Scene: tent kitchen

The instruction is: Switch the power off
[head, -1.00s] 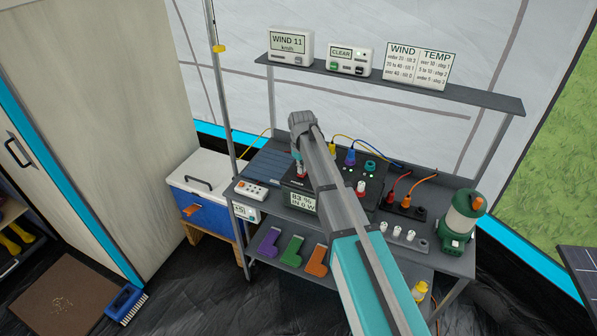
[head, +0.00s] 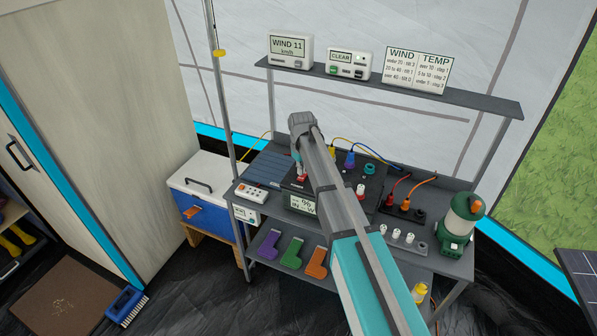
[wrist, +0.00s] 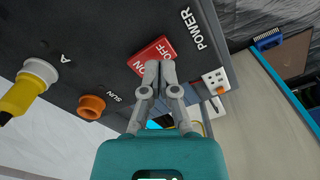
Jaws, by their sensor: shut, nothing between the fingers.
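The red power switch (wrist: 152,55), marked ON and OFF beside the word POWER, is in the dark panel (wrist: 100,40) in the wrist view. My gripper (wrist: 160,66) is shut and empty, its fingertips together at the OFF end of the switch. They appear to touch it and hide part of it. In the head view the red switch (head: 302,179) shows below my wrist, left of the forearm. The panel's display (head: 301,203) shows a % sign and W, with dashes where digits would be; my arm covers its right part.
Plugs and sockets with cables (head: 350,158) stand on the panel behind my arm. A white power strip (head: 250,192) lies to the left, a green lantern (head: 459,225) stands at the right. A shelf (head: 400,88) with displays hangs above.

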